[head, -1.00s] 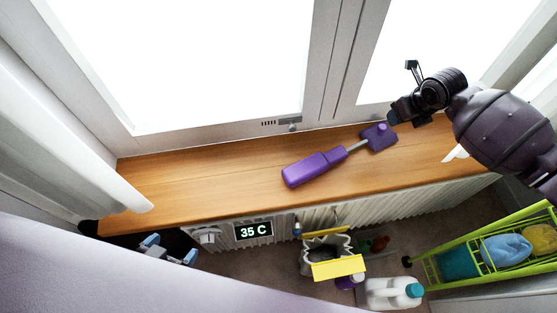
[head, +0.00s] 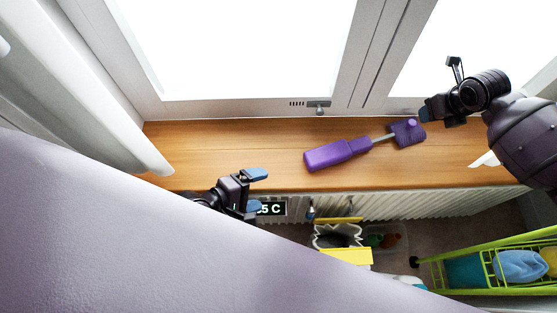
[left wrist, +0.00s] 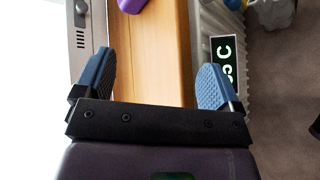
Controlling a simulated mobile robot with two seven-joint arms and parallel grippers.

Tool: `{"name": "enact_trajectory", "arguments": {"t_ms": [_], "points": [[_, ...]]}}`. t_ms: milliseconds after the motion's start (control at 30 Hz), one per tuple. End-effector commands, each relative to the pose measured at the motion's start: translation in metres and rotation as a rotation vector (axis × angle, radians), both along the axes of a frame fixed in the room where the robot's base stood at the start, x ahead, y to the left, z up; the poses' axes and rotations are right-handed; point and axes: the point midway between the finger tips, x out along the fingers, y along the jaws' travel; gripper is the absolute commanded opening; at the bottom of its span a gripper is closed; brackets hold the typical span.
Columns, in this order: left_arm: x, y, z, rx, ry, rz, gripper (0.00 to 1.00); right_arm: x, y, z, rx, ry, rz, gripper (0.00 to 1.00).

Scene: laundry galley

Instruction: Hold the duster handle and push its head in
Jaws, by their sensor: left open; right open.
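The duster lies on the wooden sill, with a thick purple handle (head: 338,154) to the left, a thin grey shaft (head: 382,138) and a purple head (head: 408,132) to the right. My left gripper (head: 255,190) is open and empty at the sill's front edge, left of the handle and apart from it. In the left wrist view, its blue fingers (left wrist: 160,78) are spread over the sill, and the handle end (left wrist: 130,5) shows beyond them at the top edge. My right gripper (head: 425,113) is open beside the duster head at its far right; contact cannot be told.
The wooden sill (head: 225,150) is clear left of the duster. A window frame with a latch (head: 318,106) rises behind it. A white radiator (head: 430,203) with a temperature display (head: 273,209) is below. A green rack (head: 480,275) stands at lower right.

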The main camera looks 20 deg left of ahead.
Motion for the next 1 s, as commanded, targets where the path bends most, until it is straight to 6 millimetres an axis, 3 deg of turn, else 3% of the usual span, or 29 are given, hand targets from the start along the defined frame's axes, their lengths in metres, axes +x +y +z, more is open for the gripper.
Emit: {"name": "enact_trajectory", "arguments": {"t_ms": [500,833,1000], "points": [[0.071,-0.024,0.004,-0.676,0.526,0.262,0.89,0.000,0.000,0.000,0.000,0.000,0.000,0.43],[0.089,-0.029,0.005,-0.808,0.655,0.326,0.89,0.000,0.000,0.000,0.000,0.000,0.000,0.43],[0.099,-0.042,-0.001,-0.809,0.654,0.325,0.89,0.000,0.000,0.000,0.000,0.000,0.000,0.43]]}}
